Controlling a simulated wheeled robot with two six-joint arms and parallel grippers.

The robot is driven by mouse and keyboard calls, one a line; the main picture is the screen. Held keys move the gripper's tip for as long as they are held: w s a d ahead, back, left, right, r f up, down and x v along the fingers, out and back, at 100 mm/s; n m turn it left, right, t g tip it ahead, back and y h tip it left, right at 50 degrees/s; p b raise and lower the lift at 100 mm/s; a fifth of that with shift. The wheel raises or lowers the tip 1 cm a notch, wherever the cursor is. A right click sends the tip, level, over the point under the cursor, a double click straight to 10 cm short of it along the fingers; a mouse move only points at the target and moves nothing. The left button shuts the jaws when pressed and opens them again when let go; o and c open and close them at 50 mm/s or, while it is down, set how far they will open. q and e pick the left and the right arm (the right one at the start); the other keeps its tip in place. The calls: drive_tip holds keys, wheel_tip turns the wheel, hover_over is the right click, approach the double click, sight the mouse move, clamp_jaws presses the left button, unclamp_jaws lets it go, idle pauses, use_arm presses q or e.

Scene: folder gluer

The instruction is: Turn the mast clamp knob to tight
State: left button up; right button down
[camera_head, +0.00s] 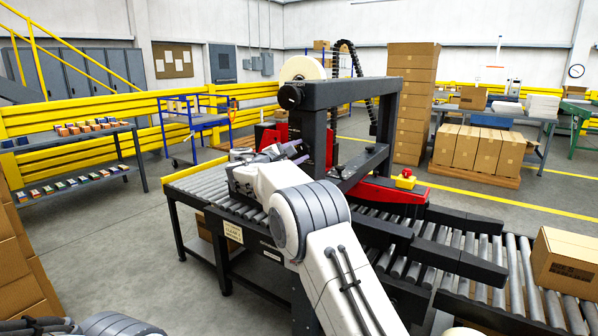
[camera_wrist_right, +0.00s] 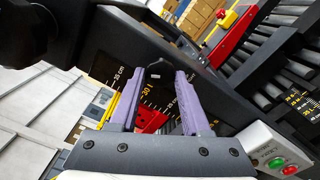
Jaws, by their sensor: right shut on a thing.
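My right gripper (camera_head: 299,150) reaches to the near upright of the black mast frame (camera_head: 313,120). In the right wrist view the two purple fingers of my gripper (camera_wrist_right: 160,75) close around a small black knob (camera_wrist_right: 158,69) on the mast, which I take to be the mast clamp knob. A small light mark shows on it. How tight it is turned cannot be told. In the head view the fingers and arm hide this knob. My left gripper is not in view; only parts of my left arm show at the bottom left.
A larger black round knob (camera_head: 291,96) sits high on the mast and shows at the wrist view's upper left (camera_wrist_right: 22,32). Yellow-marked scales (camera_wrist_right: 148,92) lie beside the fingers. A box with green and red buttons (camera_wrist_right: 275,153) is close by. A carton (camera_head: 566,262) rests on the rollers.

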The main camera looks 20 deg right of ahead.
drive_tip(key=m+b, duration=0.2)
drive_tip(key=b, duration=0.1)
drive_tip(key=shift+f+m, duration=0.25)
drive_tip(key=shift+m, duration=0.05)
drive_tip(key=shift+r+m+b, duration=0.15)
drive_tip(key=shift+m+b, duration=0.6)
drive_tip(key=shift+r+m+b, duration=0.15)
drive_tip(key=shift+m+b, duration=0.55)
drive_tip(key=shift+m, duration=0.05)
drive_tip(key=shift+c, duration=1.9)
unclamp_jaws()
drive_tip(key=shift+a, duration=0.1)
